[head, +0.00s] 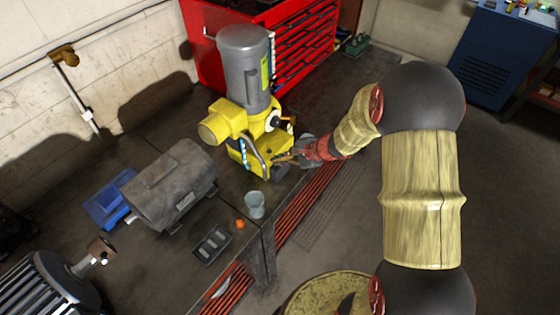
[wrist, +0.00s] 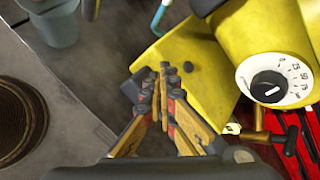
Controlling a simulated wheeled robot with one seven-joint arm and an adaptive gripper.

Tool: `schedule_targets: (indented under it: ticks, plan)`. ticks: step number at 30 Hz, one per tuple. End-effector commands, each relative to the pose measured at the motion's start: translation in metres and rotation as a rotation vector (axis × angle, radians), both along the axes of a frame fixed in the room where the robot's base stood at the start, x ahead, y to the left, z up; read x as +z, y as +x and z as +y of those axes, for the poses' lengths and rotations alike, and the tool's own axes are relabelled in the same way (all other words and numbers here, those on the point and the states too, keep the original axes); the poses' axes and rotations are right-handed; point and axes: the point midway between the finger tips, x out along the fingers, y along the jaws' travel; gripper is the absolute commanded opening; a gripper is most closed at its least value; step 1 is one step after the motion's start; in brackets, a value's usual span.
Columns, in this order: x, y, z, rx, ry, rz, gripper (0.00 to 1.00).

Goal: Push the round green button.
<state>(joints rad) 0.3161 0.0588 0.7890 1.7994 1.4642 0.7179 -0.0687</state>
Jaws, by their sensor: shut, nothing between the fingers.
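A yellow machine (head: 250,120) with a grey motor on top stands on the workbench. My gripper (head: 280,158) is at its front, over the low yellow base. In the wrist view my gripper (wrist: 162,78) is shut and empty, its fingertips over the edge of the yellow base (wrist: 200,45). A small round dark button-like spot (wrist: 190,67) lies on that base, just right of the fingertips. I cannot tell its colour as green or whether the fingers touch the base. No clearly green round button shows in either view.
A white dial (wrist: 275,82) and a brass-coloured handle (wrist: 256,118) are right of my fingers. A cup (head: 255,204), a dark tray (head: 212,244) and a grey motor (head: 172,185) stand on the bench. A red tool cabinet (head: 210,70) is behind.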

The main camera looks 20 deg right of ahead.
Motion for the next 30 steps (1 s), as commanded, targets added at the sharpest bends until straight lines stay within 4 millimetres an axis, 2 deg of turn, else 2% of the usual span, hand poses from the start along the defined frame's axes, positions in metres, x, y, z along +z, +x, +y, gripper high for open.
schedule_targets:
  ticks: [8,20,30]
  plan:
    - [-0.002,-0.001,0.000,0.000,-0.001,0.002,0.00]
    - [0.016,-0.001,0.000,0.001,-0.001,0.000,0.00]
    - [0.017,-0.001,0.000,0.001,0.000,0.001,0.00]
